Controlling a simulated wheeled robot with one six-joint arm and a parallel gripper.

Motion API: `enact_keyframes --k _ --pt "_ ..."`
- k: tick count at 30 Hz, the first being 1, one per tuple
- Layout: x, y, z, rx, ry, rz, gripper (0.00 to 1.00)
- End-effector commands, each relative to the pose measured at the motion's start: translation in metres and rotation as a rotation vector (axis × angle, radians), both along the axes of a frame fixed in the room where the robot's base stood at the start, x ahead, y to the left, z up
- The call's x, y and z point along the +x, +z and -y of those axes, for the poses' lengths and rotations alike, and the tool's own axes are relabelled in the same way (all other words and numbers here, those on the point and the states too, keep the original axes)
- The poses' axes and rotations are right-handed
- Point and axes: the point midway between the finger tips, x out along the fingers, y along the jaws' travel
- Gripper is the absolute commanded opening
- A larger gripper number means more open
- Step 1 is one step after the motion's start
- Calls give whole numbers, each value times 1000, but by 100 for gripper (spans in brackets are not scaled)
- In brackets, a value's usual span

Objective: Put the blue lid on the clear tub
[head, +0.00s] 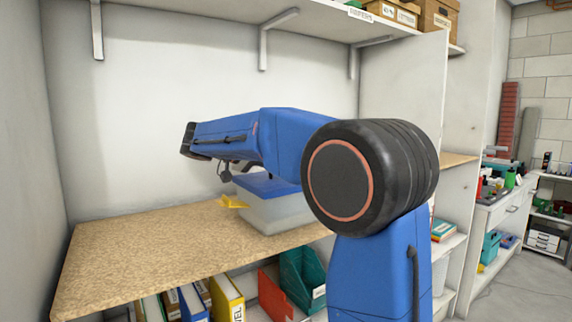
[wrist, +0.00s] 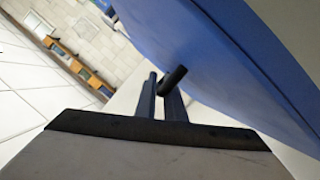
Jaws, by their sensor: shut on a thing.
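The clear tub (head: 275,215) stands on the wooden shelf board, partly hidden behind my arm. The blue lid (head: 262,186) is directly over the tub's top, partly covered by my arm; I cannot tell whether it rests on the rim or hangs just above it. In the wrist view the lid (wrist: 225,50) fills the upper right as a large slanted blue surface. My gripper (wrist: 167,88) is shut on the lid by a dark bar-like part beside that surface. In the head view the fingers are mostly hidden behind my arm.
A small yellow object (head: 233,202) lies at the tub's left side. The wooden shelf board (head: 140,260) is clear to the left. An upper shelf with brackets (head: 264,45) hangs overhead. Binders (head: 228,297) and a teal holder (head: 302,275) stand below.

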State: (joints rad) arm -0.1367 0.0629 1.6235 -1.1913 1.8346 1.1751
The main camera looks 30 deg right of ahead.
Motion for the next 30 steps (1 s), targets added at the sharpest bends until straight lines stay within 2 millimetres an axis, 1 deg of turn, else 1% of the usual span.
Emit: enact_keyframes --k 12,13,14,15,16,26,30 --pt "0 -2 0 0 0 0 0" --pt "0 -2 0 0 0 0 11" --pt "0 -2 0 0 0 0 18" --pt "0 -2 0 0 0 0 28" --pt "0 -2 0 0 0 0 31" --pt "0 -2 -1 2 1 -1 31" --pt "3 1 -10 2 3 0 31"
